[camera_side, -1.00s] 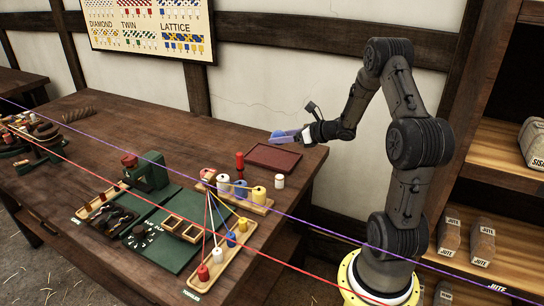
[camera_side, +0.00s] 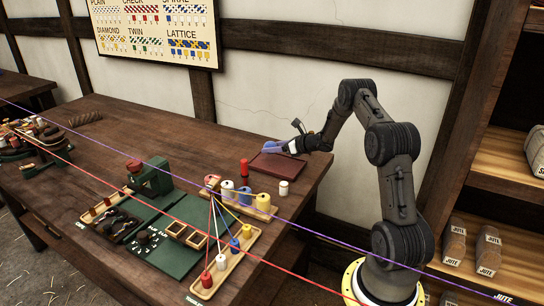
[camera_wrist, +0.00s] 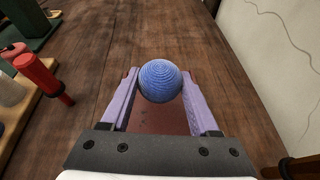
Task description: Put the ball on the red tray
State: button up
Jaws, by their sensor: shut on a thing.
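The ball (camera_wrist: 160,81) is blue, wound like twine, and sits between the two purple fingers of my gripper (camera_wrist: 161,90) in the wrist view. My gripper is shut on it. In the side view my gripper (camera_side: 274,146) is over the far part of the red tray (camera_side: 285,166), with the ball (camera_side: 269,144) small at its tip. The red tray is a flat, dark red tray near the table's far right edge. In the wrist view part of the tray (camera_wrist: 160,120) shows below the ball, between the fingers. I cannot tell how high the ball is above it.
A red spindle (camera_side: 244,170) stands just left of the tray, and shows in the wrist view (camera_wrist: 42,76). A white spool (camera_side: 283,188) stands in front of it. Racks with several coloured spools (camera_side: 245,200) are nearer. Purple and red cords cross the view. The table behind is clear.

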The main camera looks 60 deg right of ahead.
aim_at(272, 162)
jog(key=shift+w+d+f, duration=0.2)
jog(key=shift+w+f, duration=0.05)
jog(key=shift+f, duration=1.7)
jog(key=shift+f, duration=0.1)
jog(key=o, duration=1.4)
jog(key=shift+c, duration=0.2)
